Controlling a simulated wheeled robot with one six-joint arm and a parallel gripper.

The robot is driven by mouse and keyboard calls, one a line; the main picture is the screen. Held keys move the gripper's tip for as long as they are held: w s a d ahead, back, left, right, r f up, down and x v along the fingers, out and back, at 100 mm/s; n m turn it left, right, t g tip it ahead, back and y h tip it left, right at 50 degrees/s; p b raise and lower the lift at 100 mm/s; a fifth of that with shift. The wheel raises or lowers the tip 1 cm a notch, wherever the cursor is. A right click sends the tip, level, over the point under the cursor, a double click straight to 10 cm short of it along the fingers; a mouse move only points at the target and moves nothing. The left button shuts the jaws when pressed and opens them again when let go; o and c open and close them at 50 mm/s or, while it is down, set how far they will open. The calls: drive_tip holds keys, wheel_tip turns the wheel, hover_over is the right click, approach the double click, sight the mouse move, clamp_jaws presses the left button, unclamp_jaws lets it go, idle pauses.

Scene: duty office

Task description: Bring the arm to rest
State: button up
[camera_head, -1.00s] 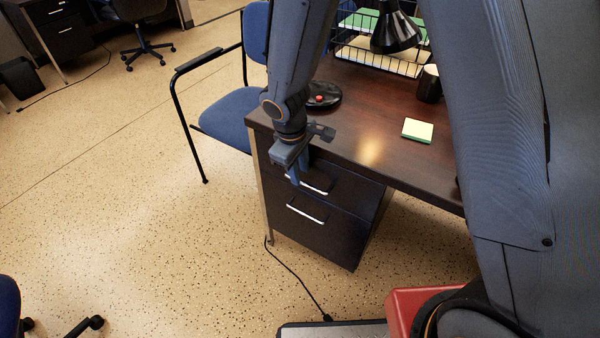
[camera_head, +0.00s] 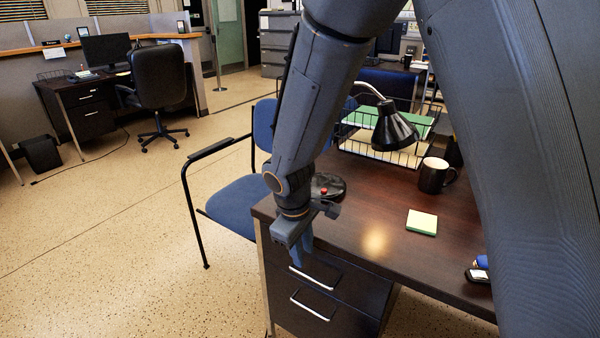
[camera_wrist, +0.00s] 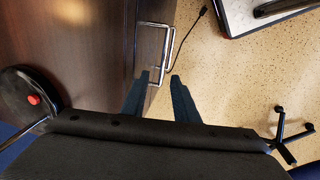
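My gripper (camera_head: 300,252) hangs at the end of my arm, pointing down beside the front left corner of the dark wooden desk (camera_head: 385,245). In the wrist view the two blue fingers of my gripper (camera_wrist: 158,90) stand apart with nothing between them. Below them are the metal handles (camera_wrist: 153,45) of the desk drawers and the speckled floor. The upper drawer's handle (camera_head: 316,278) shows just right of the fingers in the head view. I cannot tell how far the fingers are from the drawer fronts.
A desk lamp (camera_head: 394,130), a mug (camera_head: 435,176), a sticky-note pad (camera_head: 422,222) and a wire tray (camera_head: 380,150) stand on the desk. A blue chair (camera_head: 235,205) stands close at left. Open floor (camera_head: 110,240) lies further left.

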drive_tip(key=s+d+r+m+g+y+p, duration=0.1)
drive_tip(key=s+d+r+m+p, duration=0.5)
drive_tip(key=s+d+r+m, duration=0.5)
drive_tip(key=s+d+r, duration=0.3)
drive_tip(key=s+d, duration=0.2)
drive_tip(key=d, duration=0.2)
drive_tip(key=shift+s+d+r+g, duration=0.25)
drive_tip(key=shift+g, duration=0.15)
